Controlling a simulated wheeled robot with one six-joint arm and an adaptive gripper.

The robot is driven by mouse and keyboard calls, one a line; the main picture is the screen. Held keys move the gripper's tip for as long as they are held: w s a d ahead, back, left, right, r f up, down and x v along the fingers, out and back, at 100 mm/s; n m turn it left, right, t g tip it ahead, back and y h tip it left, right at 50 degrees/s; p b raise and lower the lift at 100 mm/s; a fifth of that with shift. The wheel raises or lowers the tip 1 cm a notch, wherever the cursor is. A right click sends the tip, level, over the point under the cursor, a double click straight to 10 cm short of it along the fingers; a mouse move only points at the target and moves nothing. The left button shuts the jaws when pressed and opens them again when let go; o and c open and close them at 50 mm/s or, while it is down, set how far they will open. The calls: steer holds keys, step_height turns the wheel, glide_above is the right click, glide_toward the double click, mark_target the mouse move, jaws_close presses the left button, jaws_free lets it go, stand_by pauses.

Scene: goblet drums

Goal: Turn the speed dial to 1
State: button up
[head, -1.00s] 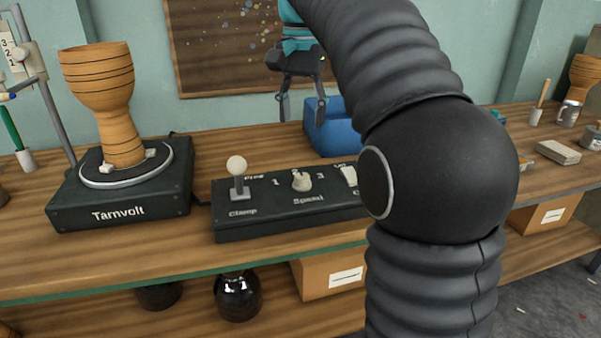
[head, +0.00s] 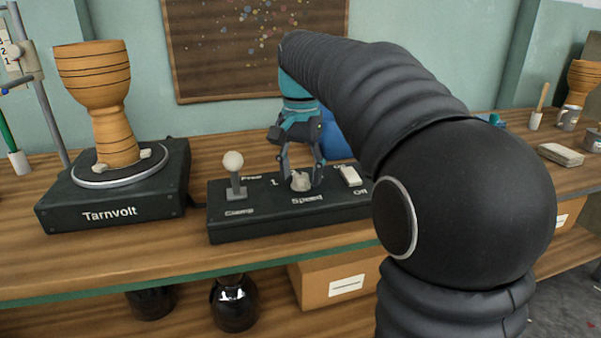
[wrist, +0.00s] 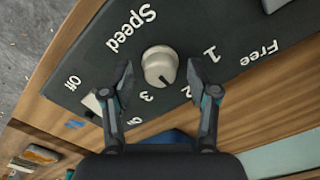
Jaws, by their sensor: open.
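The speed dial (head: 300,182) is a pale round knob on the dark control box (head: 230,227), above the word Speed. In the wrist view the dial (wrist: 159,63) has a dark mark on the edge facing the numbers 2 and 3; which one it points to I cannot tell exactly. The number 1 lies to its right there. My gripper (head: 302,176) is over the dial, pointing down. In the wrist view my gripper (wrist: 160,75) is open, one finger on each side of the dial, with visible gaps. The head view hides 2 and 3 behind my gripper.
The clamp lever (head: 234,172) with a white ball stands left of the dial. The white on/off switch (head: 350,176) is close on the right. A wooden goblet drum (head: 108,100) stands on the Tarnvolt turntable base (head: 70,210). A blue bin (head: 333,135) is behind.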

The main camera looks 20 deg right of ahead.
jaws_close()
steer(key=shift+r+n+p, duration=0.1)
steer(key=shift+n+p, duration=0.3)
steer(key=shift+p, duration=0.05)
steer(key=shift+r+n+p, duration=0.1)
steer(key=shift+n+p, duration=0.85)
steer(key=shift+n, duration=0.05)
steer(key=n+p, duration=0.2)
steer(key=shift+n, duration=0.4)
steer(key=n+p, duration=0.2)
steer(key=n, duration=0.2)
steer(key=shift+f+n+p, duration=0.25)
steer(key=shift+n+p, duration=0.4)
steer(key=shift+n, duration=0.45)
